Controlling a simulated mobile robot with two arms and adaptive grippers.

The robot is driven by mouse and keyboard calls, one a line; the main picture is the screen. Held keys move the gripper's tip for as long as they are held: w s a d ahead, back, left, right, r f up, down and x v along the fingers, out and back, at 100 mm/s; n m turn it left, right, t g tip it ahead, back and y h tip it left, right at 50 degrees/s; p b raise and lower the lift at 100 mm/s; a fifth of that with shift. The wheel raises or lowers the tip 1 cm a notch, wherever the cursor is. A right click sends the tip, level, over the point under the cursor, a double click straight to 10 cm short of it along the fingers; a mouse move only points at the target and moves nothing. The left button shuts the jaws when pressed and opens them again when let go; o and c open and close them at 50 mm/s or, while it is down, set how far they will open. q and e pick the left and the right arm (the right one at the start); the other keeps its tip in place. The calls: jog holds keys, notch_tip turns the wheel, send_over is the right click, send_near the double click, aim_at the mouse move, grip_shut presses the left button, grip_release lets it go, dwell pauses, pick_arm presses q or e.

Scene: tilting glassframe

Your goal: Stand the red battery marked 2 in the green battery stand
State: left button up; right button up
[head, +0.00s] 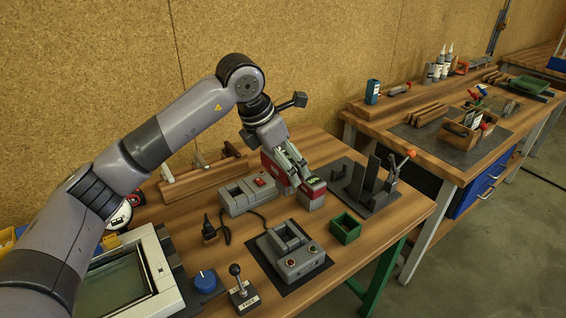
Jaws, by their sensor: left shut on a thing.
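My left gripper (299,172) reaches over the middle of the table and points down. It is shut on a red battery (312,195) with a grey lower part. The battery is upright, just behind and left of the green stand; I cannot tell whether it touches the table. Its number is too small to read. The green battery stand (345,229) is a small open box on the table and looks empty. A further red patch shows beside the gripper's left side, partly hidden. My right gripper is not in view.
A grey two-button unit (291,252) on a dark mat sits left of the stand. A grey box with a red switch (260,181) is behind it. A dark fixture with an orange-knobbed lever (372,185) stands behind the stand. A joystick (241,289) is at the front.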

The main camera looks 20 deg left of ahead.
pick_arm(q)
jog(key=c, duration=0.7)
jog(key=shift+o, duration=0.2)
jog(key=shift+r+p, duration=1.85)
jog(key=shift+r, duration=1.2)
